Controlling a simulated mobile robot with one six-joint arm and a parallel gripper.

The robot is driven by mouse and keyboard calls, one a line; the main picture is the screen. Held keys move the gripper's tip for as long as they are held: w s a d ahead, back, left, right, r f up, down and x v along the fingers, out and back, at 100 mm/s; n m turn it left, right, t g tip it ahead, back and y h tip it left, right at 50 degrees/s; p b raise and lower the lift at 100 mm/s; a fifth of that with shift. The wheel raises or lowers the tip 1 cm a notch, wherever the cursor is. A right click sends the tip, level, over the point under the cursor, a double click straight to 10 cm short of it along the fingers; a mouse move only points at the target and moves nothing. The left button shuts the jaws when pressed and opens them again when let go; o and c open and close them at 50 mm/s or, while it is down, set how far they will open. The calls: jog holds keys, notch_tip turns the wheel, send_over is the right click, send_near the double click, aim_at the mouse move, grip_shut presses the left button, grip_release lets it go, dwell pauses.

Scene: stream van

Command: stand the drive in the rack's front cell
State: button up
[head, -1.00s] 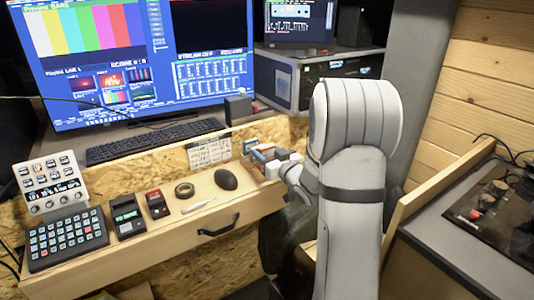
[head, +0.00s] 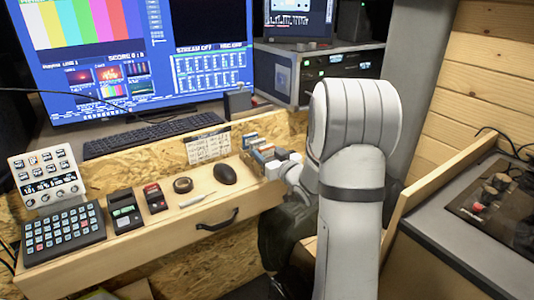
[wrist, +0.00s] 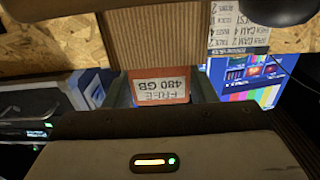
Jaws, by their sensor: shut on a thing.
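My gripper (head: 283,166) is at the right end of the wooden desk ledge, beside a small group of coloured drives (head: 262,149) that stand close together. The rack around them is mostly hidden by the gripper and its small size in the head view. In the wrist view a drive with an orange-red end and a white label reading "FREE 480 GB" (wrist: 162,88), upside down, sits between the fingers of my gripper (wrist: 163,78). The gripper is shut on it. The drive's lower part is hidden, and I cannot tell whether it touches the rack.
A paper list (head: 208,146) is on the back board. My arm covers the ledge's right side.

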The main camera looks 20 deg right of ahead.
jog(key=shift+f, duration=0.15)
jog(key=o, duration=1.1)
jog(key=v, duration=0.8)
jog(key=s+a+r+m+g+h+p, duration=0.25)
jog(key=s+r+g+h+p, duration=0.3)
jog(key=r+p, duration=0.3)
jog(key=s+a+r+g+p, duration=0.2)
jog(key=s+a+g, duration=0.1)
jog(key=s, duration=0.4)
jog(key=s+a+r+g+y+p, duration=0.1)
jog(key=s+a+r+g+p, duration=0.1)
jog(key=s, duration=0.5)
jog(key=s+a+r+g+p, duration=0.2)
jog(key=s+a+g+p, duration=0.1)
jog(key=s+a, duration=0.3)
jog(key=shift+s+a+g+y, duration=0.2)
jog(key=shift+s+g+y, duration=0.15)
jog(key=shift+s+g, duration=0.3)
